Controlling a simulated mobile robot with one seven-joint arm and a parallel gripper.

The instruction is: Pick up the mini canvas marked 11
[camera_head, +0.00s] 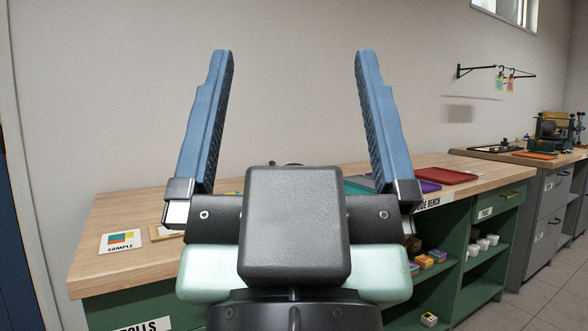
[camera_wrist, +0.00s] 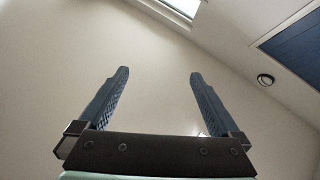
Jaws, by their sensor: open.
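My gripper (camera_head: 294,53) is raised in front of the head camera, open and empty, its two blue fingers pointing up against the plain wall. In the wrist view my gripper (camera_wrist: 158,73) is also open, with only wall and ceiling beyond it. I cannot make out a mini canvas marked 11 in either view. A white card with coloured blocks, lettered SAMPLE (camera_head: 120,241), lies flat at the left of the wooden bench top (camera_head: 100,262). My gripper and wrist hide the middle of the bench.
Small coloured boxes (camera_head: 423,262) and white cups (camera_head: 482,244) stand on shelves below. A grey cabinet (camera_head: 536,220) stands farther right. Tags (camera_head: 500,83) hang on a wall rail. Tiled floor shows at lower right.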

